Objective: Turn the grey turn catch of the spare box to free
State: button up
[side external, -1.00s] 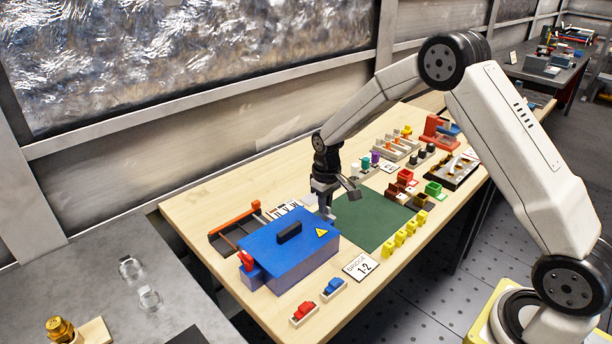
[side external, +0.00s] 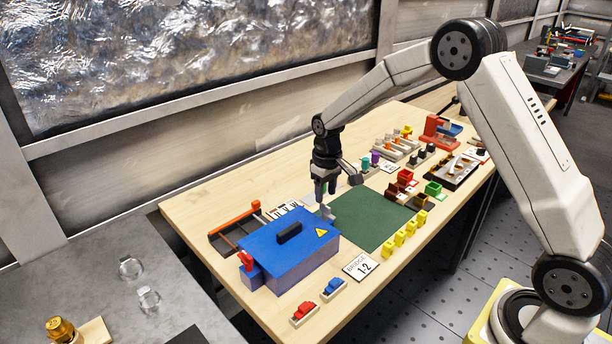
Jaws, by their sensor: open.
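The spare box appears to be the purple box with a blue lid (side external: 285,241), a black handle and a yellow warning triangle, at the near left of the bench. A small grey piece (side external: 327,212), apparently the turn catch, stands at the box's far right end, by the green mat. Its exact angle is too small to tell. My gripper (side external: 325,197) points down just above this grey piece, open and with nothing seen between its fingers. I cannot tell whether the fingertips are clear of the piece. A red part (side external: 246,260) sits at the box's left end.
A green mat (side external: 371,218) lies right of the box, mostly bare. Yellow blocks (side external: 400,238) line its front edge. A card marked 1-2 (side external: 361,267) and red (side external: 304,311) and blue (side external: 334,287) parts lie in front. An orange-ended rack (side external: 236,222) stands behind the box.

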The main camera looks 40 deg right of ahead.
aim_at(326, 207)
jog(key=shift+r, duration=1.95)
jog(key=shift+s, duration=0.1)
jog(key=shift+s+a, duration=0.15)
jog(key=s+a+t, duration=0.1)
jog(key=s+a, duration=0.1)
jog(key=s, duration=0.8)
jog(key=s+a+t, duration=0.1)
jog(key=s+a, duration=0.2)
jog(key=s, duration=0.8)
jog(key=shift+a+f+t, duration=0.15)
jog(key=shift+a+t, duration=0.15)
jog(key=shift+a, duration=0.05)
